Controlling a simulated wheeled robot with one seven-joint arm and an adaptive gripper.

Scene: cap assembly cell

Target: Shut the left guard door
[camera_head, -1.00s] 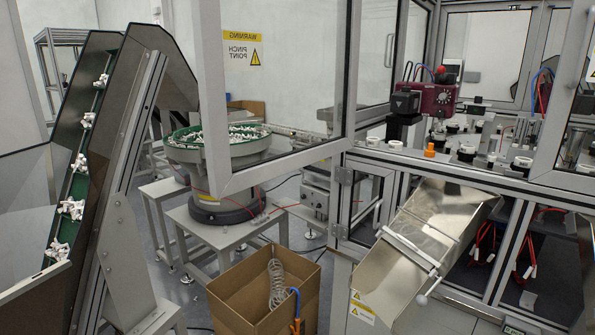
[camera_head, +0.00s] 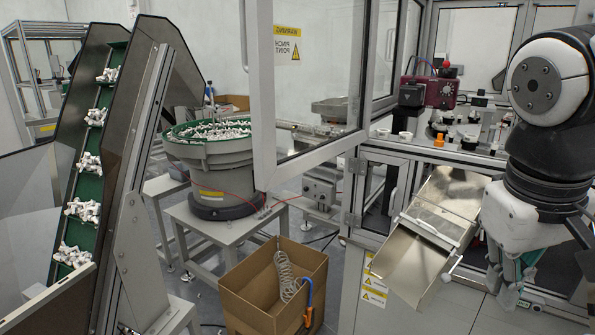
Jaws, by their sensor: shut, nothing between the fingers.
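The left guard door (camera_head: 263,160) is a clear panel in a pale metal frame, with a yellow pinch-point label (camera_head: 286,43) seen reversed. It stands open, swung out toward me from its hinge side at the left of the cell opening. My arm is at the right of the view. My gripper (camera_head: 514,296) hangs low at the right, pointing down, in front of the cell's lower panels. It is apart from the door and well to its right. The fingers are small here and partly dark.
A metal chute (camera_head: 420,262) juts out below the opening, between my gripper and the door. A cardboard box (camera_head: 250,302) with a coiled hose stands under the door. A bowl feeder (camera_head: 212,165) and inclined conveyor (camera_head: 130,170) are at left. A maroon device (camera_head: 430,92) sits inside.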

